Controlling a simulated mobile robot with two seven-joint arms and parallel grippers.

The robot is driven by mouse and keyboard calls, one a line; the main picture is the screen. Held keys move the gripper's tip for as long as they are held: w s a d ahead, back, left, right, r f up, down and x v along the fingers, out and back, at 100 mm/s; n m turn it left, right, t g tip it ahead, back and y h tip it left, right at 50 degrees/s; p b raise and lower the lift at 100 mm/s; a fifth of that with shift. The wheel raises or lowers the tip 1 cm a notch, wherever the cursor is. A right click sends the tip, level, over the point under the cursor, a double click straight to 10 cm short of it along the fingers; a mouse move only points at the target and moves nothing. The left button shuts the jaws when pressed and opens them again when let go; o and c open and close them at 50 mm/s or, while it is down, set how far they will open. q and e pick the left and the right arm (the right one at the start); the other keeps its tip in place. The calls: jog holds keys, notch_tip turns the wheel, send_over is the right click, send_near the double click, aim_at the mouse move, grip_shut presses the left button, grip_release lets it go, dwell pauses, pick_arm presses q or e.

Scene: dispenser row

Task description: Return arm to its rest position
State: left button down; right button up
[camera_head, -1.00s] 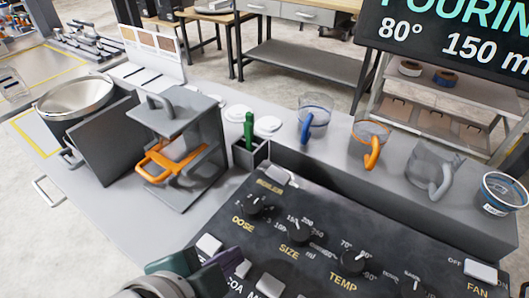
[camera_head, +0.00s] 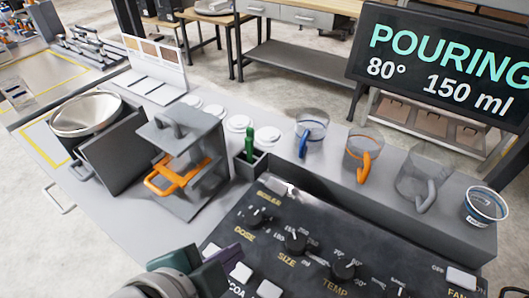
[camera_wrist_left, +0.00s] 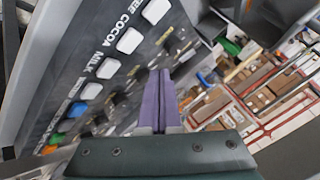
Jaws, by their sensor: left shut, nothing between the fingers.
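My left gripper (camera_head: 232,254) has purple fingers on a teal body. It is low in the head view, over the front left part of the dark control panel (camera_head: 310,228). Its fingers are shut and empty. In the left wrist view the closed fingers (camera_wrist_left: 160,74) point up the picture, beside the panel's row of buttons. The white cocoa button (camera_wrist_left: 130,40) and milk button (camera_wrist_left: 107,68) show there. My right gripper is in neither view.
A grey stand (camera_head: 212,145) with an orange-handled piece is left of the panel. A metal bowl (camera_head: 85,113) is farther left. Several clear mugs, one blue-handled (camera_head: 312,130), line the ledge behind the panel. The screen (camera_head: 440,65) reads "POURING 80° 150 ml".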

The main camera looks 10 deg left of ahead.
pick_arm(q)
jog(key=shift+r, duration=0.6)
jog(key=shift+f, duration=0.1)
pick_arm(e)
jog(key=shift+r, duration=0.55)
pick_arm(q)
jog(key=s+a+r+n+g+y, duration=0.2)
jog(key=s+a+r+n+g, duration=0.3)
jog(key=s+a+r+n, duration=0.5)
notch_tip(320, 180, up, 27)
jog(key=s+d+p, duration=0.1)
jog(key=p, duration=2.6)
jog(key=shift+d, duration=0.15)
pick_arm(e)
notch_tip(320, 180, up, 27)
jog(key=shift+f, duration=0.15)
